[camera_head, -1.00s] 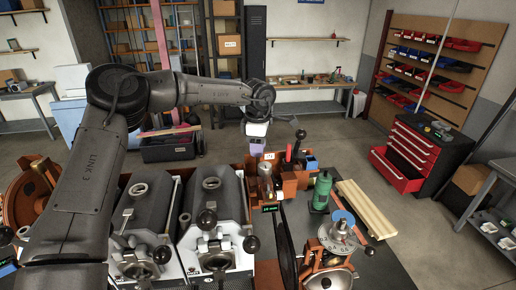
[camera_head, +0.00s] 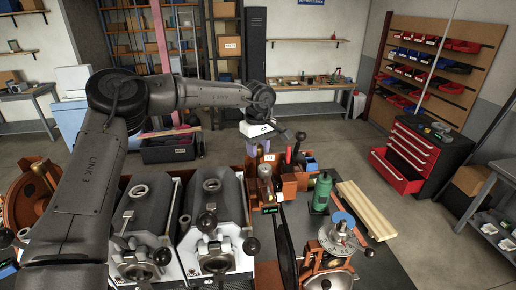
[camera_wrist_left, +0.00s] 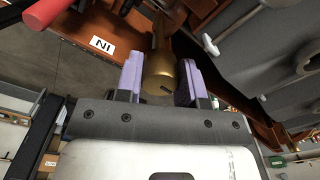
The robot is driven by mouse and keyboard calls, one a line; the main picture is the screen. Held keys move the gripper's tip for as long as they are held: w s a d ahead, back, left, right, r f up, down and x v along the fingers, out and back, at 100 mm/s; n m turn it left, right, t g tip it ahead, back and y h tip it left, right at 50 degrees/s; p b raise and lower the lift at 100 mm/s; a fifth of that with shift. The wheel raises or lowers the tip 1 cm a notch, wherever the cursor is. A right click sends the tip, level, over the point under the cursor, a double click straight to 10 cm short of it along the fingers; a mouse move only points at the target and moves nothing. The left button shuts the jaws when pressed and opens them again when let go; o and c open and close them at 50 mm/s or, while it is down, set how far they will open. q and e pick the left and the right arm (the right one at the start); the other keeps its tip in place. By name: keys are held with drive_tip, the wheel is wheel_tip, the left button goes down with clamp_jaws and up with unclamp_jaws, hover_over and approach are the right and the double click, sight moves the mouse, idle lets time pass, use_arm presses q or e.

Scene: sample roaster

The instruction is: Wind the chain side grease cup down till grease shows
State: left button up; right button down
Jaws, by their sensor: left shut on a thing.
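The brass grease cup (camera_wrist_left: 160,75) stands between the purple fingers of my left gripper (camera_wrist_left: 158,82) in the left wrist view. The gripper is shut on it, with a finger on each side. In the head view, my left gripper (camera_head: 268,158) points down over the cup (camera_head: 265,171), at the back of the orange-brown machine housing. Grease at the cup is not visible. My right gripper is not in view.
A green bottle (camera_head: 322,191) and a dial device (camera_head: 337,237) stand further right. Two roaster drums (camera_head: 214,205) lie in front and left. A wooden slatted board (camera_head: 365,210) lies at right.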

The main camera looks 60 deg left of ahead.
use_arm(q)
drive_tip(key=shift+m, duration=0.4)
drive_tip(key=shift+r, duration=0.1)
drive_tip(key=o, duration=0.9)
wheel_tip(320, 180, up, 14)
drive_tip(key=shift+f+b, duration=0.15)
drive_tip(key=shift+b, duration=0.55)
